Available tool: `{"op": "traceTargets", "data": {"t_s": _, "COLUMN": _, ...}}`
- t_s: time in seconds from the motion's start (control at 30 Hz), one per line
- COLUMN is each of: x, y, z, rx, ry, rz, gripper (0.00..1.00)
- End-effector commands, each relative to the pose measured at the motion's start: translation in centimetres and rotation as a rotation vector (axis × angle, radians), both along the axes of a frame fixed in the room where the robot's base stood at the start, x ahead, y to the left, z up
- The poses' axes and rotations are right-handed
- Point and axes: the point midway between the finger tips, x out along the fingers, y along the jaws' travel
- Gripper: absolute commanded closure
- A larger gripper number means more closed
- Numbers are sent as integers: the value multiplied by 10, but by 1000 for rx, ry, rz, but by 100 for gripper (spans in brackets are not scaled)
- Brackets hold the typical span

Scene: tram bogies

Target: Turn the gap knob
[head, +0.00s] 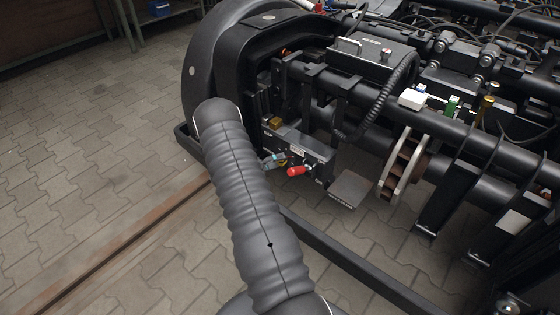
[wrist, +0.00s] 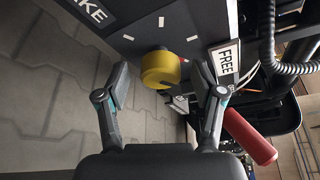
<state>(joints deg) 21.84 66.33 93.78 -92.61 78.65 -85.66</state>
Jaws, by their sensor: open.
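The yellow knob (wrist: 160,70) sits on the dark panel face in the wrist view, with short white tick marks around it. I take it to be the gap knob, though no gap label is readable. My gripper (wrist: 161,80) is open, with one finger on each side of the knob and clear space on both sides. The fingertips reach about level with the knob; whether they touch the panel I cannot tell. In the head view my gripper (head: 272,160) is small beside the panel box, partly hidden by my arm, and the knob is hard to make out there.
A red handle (wrist: 248,135) lies right of my gripper, also visible in the head view (head: 298,171). A FREE label (wrist: 227,63) is beside the right finger. A ribbed black hose (head: 385,100) and the bogie frame stand above and right. Paved floor is clear at left.

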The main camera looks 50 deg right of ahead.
Motion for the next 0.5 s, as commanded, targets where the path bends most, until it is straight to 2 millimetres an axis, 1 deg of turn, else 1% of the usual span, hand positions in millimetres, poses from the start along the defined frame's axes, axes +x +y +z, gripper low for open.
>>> {"op": "traceTargets", "data": {"t_s": 0.03, "x": 4, "y": 9, "z": 2, "rx": 0, "ry": -1, "rz": 4, "gripper": 32}}
{"op": "traceTargets", "data": {"t_s": 0.3, "x": 18, "y": 61, "z": 11, "rx": 0, "ry": -1, "rz": 4, "gripper": 32}}
{"op": "traceTargets", "data": {"t_s": 0.4, "x": 22, "y": 76, "z": 14, "rx": 0, "ry": 0, "rz": 3, "gripper": 32}}
{"op": "traceTargets", "data": {"t_s": 0.5, "x": 25, "y": 87, "z": 16, "rx": -1, "ry": 0, "rz": 3, "gripper": 32}}
